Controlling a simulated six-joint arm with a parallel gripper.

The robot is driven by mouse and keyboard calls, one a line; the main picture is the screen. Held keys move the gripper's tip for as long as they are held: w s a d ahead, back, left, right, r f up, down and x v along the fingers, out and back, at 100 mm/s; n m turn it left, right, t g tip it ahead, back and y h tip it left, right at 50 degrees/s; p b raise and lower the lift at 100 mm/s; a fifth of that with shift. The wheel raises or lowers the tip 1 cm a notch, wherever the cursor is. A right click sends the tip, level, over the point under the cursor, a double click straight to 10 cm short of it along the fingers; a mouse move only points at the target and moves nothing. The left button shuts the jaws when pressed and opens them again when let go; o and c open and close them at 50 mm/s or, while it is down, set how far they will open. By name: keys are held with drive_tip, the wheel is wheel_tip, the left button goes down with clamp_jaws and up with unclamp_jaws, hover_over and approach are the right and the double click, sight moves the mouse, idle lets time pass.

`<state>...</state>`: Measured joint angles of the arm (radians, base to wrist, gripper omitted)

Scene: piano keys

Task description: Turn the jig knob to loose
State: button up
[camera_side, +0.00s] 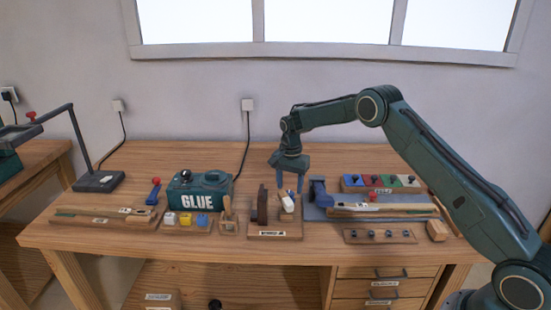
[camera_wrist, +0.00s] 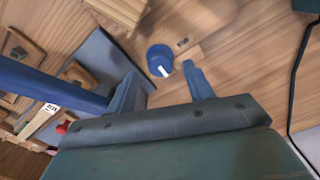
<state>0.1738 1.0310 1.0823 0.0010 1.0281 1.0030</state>
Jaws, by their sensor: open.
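My gripper (camera_wrist: 162,75) is open and empty. Its two fingers reach to either side of the knob in the wrist view, with no contact visible.
A blue-grey plate (camera_wrist: 98,52) with a blue clamp lies left of the knob; in the side view the blue clamp (camera_side: 318,191) stands right of my gripper. A wooden board (camera_side: 274,233) with a white piece (camera_side: 291,204) is in front. The green glue unit (camera_side: 199,190) stands left.

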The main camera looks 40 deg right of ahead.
drive_tip(key=shift+f, duration=1.15)
drive_tip(key=c, duration=1)
drive_tip(key=shift+o, duration=0.2)
